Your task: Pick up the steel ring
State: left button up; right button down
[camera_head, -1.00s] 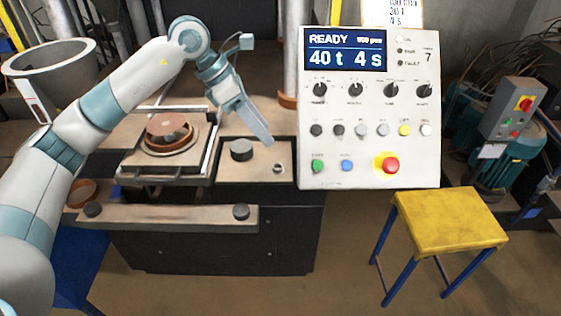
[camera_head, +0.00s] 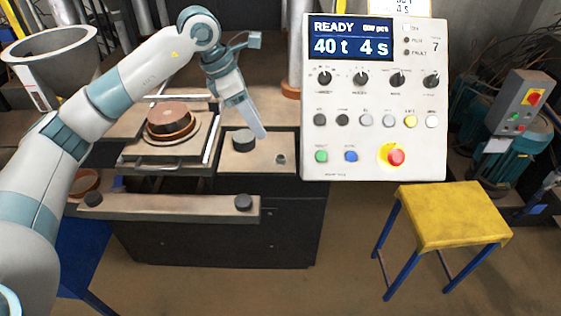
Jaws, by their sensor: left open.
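A small steel ring (camera_head: 281,160) lies on the right part of the bench plate (camera_head: 262,168), to the right of a dark round puck (camera_head: 244,141). My left gripper (camera_head: 262,135) reaches down from the upper left, its long pale fingers seen nearly edge-on. It is open, with its tips above and to the left of the ring and apart from it. Nothing shows between the fingers. My right gripper is not in view.
A press tray with a brown disc (camera_head: 169,117) stands left of the puck. A control panel (camera_head: 372,100) rises close on the right. A bar with black knobs (camera_head: 170,206) runs along the front. A yellow stool (camera_head: 455,215) stands at the lower right.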

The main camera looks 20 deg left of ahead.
pick_arm(q)
jog(key=b, duration=0.2)
send_near(281, 156)
notch_tip(281, 156, down, 2)
jog(key=shift+s+f, duration=0.1)
jog(key=shift+d+f, duration=0.1)
jog(key=shift+f, duration=0.05)
jog(key=shift+f, duration=0.1)
jog(key=shift+d+f, duration=0.15)
jog(key=shift+f, duration=0.05)
jog(key=shift+w+d+x, duration=0.15)
jog(key=shift+x, duration=1.05)
jog(key=shift+w+d+x, duration=0.1)
jog(key=shift+w+x, duration=0.1)
jog(key=shift+x, duration=0.95)
jog(key=shift+r, duration=0.15)
jog(key=c, duration=1)
